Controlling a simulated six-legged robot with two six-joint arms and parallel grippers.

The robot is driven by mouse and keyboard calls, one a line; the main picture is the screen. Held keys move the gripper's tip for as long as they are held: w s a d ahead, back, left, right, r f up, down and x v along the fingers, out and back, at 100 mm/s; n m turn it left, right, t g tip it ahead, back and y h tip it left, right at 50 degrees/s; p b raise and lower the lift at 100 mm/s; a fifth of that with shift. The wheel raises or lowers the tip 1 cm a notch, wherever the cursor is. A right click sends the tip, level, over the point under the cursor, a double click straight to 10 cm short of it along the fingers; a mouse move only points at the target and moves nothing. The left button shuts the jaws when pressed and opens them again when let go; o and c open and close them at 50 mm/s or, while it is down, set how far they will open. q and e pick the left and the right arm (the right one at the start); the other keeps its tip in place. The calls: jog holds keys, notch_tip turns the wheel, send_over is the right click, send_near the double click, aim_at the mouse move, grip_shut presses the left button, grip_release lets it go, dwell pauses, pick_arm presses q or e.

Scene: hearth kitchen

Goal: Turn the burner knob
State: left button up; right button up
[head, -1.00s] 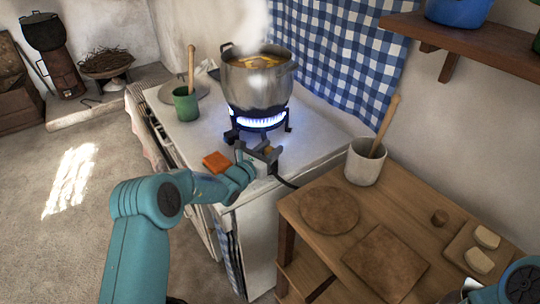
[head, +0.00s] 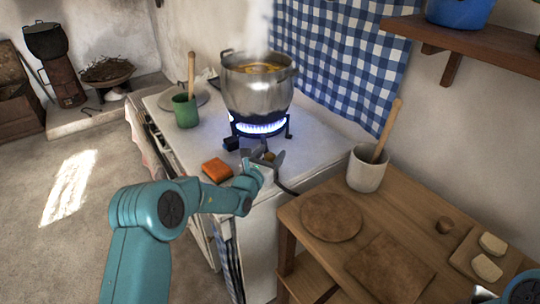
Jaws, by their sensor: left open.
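A single burner (head: 260,128) with a lit ring of blue flame stands on the white counter under a steaming metal pot (head: 258,88).
An orange sponge-like block (head: 217,170) lies just left of my left gripper. A green cup (head: 185,110) with a wooden handle stands behind it. A dark hose (head: 288,189) runs from the burner. A wooden table (head: 409,226) with a white crock (head: 367,169) is at right.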

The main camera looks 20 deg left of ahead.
pick_arm(q)
jog(key=shift+f, duration=0.1)
jog(key=shift+s+a, duration=0.1)
jog(key=shift+s, duration=0.15)
jog(key=s+a+b, duration=0.2)
jog(key=s, duration=1.3)
jog(key=shift+s, duration=0.35)
jog(key=s+d+f+m+g+h, duration=0.8)
jog(key=s+d+f+m+g, duration=0.55)
jog(key=s+d+f, duration=0.35)
jog(key=s+a+f+m+g+y, duration=0.2)
jog(key=s+f+m, duration=0.4)
jog(key=m, duration=0.3)
jog(key=s+a+f+m+g+y, duration=0.2)
jog(key=s+f+m, duration=0.4)
jog(key=m, duration=0.4)
jog(key=a+f+y, duration=0.1)
jog(key=y, duration=0.1)
jog(key=shift+a+y, duration=0.2)
jog(key=shift+y, duration=0.1)
